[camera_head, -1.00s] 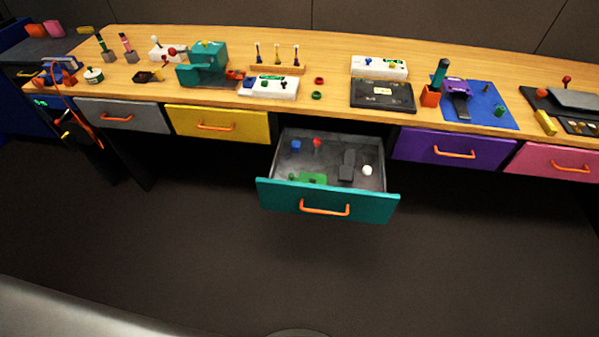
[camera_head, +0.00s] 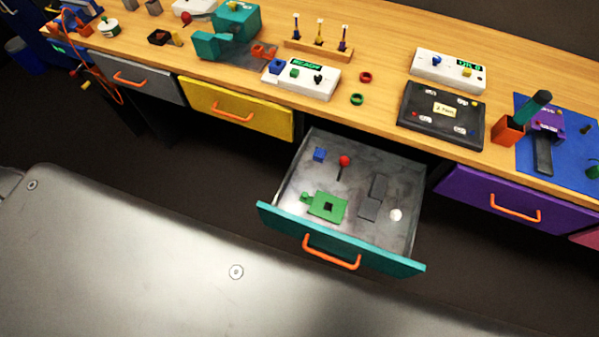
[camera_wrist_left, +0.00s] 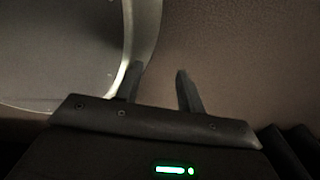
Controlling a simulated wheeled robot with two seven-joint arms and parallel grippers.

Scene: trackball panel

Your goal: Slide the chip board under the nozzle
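A green board with a black square chip (camera_head: 327,207) lies flat in the open teal drawer (camera_head: 340,240), near its front wall. A teal machine (camera_head: 236,20) with a teal block at its front left stands at the back of the workbench. I cannot clearly make out a nozzle on it. My left gripper (camera_wrist_left: 158,69) shows in the left wrist view, its two dark fingers apart with nothing between them. It is away from the bench and board. Neither gripper shows in the head view.
The drawer also holds a blue cube (camera_head: 319,154), a red-topped pin (camera_head: 344,161), a grey piece (camera_head: 374,198) and a white ball (camera_head: 396,215). A white box with a green display (camera_head: 302,79) and a black panel (camera_head: 441,115) sit on the bench above.

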